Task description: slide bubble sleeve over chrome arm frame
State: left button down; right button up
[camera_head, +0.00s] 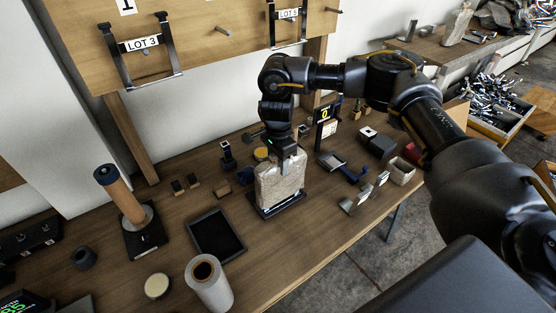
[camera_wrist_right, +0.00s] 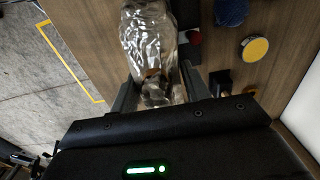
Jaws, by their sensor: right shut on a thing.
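The bubble sleeve (camera_head: 281,187) is a pale, crinkled clear wrap. It stands upright over a dark flat stand (camera_head: 265,211) on the bench. My right gripper (camera_head: 287,157) points down and is shut on the sleeve's top edge. In the right wrist view the sleeve (camera_wrist_right: 150,40) extends away from between the fingers (camera_wrist_right: 155,88). A chrome arm frame is not clear inside the sleeve; the wrap hides what it surrounds. Chrome frames hang on the board under the LOT 3 (camera_head: 115,62) and LOT 5 (camera_head: 272,25) labels. My left gripper is out of view.
A tan roll on a dark stand (camera_head: 120,195), a black tablet (camera_head: 216,235) and a pale roll (camera_head: 211,287) stand left of the sleeve. Metal brackets (camera_head: 365,192) and an open box (camera_head: 401,171) are right. Bare wood lies in front of the sleeve.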

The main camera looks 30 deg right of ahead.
jog(key=shift+f+b, duration=0.8)
jog(key=shift+f, duration=0.6)
jog(key=o, duration=1.3)
jog(key=shift+r, duration=0.1)
notch_tip(320, 180, up, 11)
jog(key=shift+f+b, duration=0.15)
jog(key=shift+b, duration=0.5)
jog(key=shift+f, duration=0.1)
